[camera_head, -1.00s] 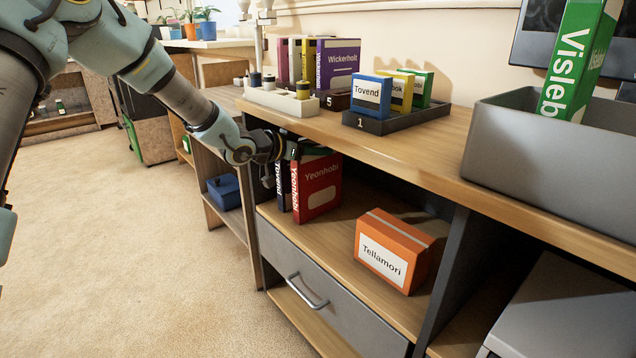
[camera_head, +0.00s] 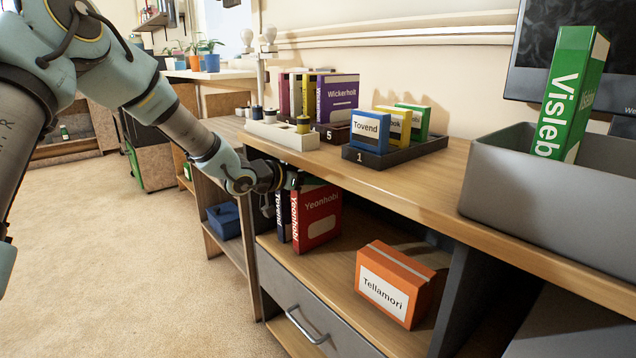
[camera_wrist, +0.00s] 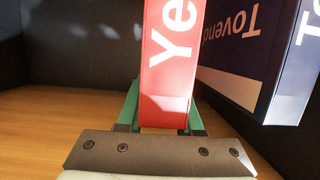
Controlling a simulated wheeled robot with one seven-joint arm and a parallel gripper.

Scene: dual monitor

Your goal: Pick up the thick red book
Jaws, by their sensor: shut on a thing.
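The thick red book (camera_head: 318,219), labelled Yeonhobi, stands upright on the cabinet's open shelf. My gripper (camera_head: 289,184) is at the book's spine end, reaching in from the left. In the wrist view the red spine (camera_wrist: 168,75) stands between the two green fingers of my gripper (camera_wrist: 163,117), which are shut on it, one on each side. The book's lower end appears at or close to the shelf; I cannot tell whether it is lifted.
A dark blue Tovend book (camera_wrist: 238,45) stands close beside the red one. An orange Tellamori box (camera_head: 395,284) sits further right on the same shelf. The wooden top (camera_head: 420,185) lies above, bearing a tray (camera_head: 400,152) of small books and a grey bin (camera_head: 500,190).

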